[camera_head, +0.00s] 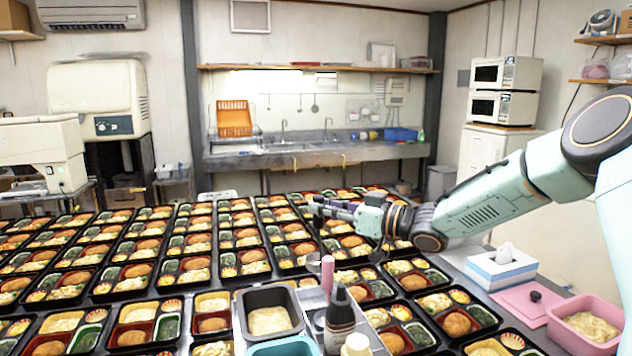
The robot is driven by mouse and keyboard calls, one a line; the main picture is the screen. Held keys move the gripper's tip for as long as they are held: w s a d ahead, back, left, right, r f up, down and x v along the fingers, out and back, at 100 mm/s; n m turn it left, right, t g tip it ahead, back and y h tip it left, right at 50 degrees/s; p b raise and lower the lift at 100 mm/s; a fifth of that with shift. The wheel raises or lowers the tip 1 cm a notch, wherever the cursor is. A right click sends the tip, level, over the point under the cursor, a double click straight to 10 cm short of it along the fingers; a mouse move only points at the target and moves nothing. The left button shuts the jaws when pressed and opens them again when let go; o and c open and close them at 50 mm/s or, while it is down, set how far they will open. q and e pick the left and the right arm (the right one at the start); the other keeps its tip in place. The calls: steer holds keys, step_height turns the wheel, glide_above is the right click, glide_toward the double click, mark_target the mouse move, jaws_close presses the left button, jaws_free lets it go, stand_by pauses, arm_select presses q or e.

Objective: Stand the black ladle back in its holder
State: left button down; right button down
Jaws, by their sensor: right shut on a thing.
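My right gripper (318,208) reaches in from the right above the trays and is shut on the black ladle. A thin dark handle hangs below the fingertips, and the ladle's dark bowl (313,263) shows at its lower end, just left of a pink handle. The holder is hard to make out; a grey stand (312,300) with a pink-handled tool (327,274) is below the gripper, between the dark tub and the bottle. I cannot tell whether the bowl touches it. My left gripper is not in view.
Rows of filled bento trays (130,290) cover the table. Near the stand are a dark tub of food (268,318), a dark bottle (340,318) and a teal container (285,347). A tissue box (500,268), pink board (535,302) and pink tub (585,328) stand at right.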

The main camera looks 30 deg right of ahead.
mark_target(320, 236)
steer(key=shift+a+f+b, duration=0.25)
steer(key=shift+f+b, duration=0.9)
step_height(320, 236, down, 3)
steer(key=b, duration=0.3)
steer(key=shift+a+b, duration=0.1)
steer(key=shift+b, duration=0.2)
steer(key=shift+f, duration=0.75)
step_height(320, 236, down, 2)
steer(key=shift+s+f+b, duration=0.1)
steer(key=shift+f+b, duration=0.05)
steer(key=shift+b, duration=0.7)
steer(key=shift+f, duration=0.35)
steer(key=shift+r, duration=0.1)
steer(key=shift+p, duration=0.35)
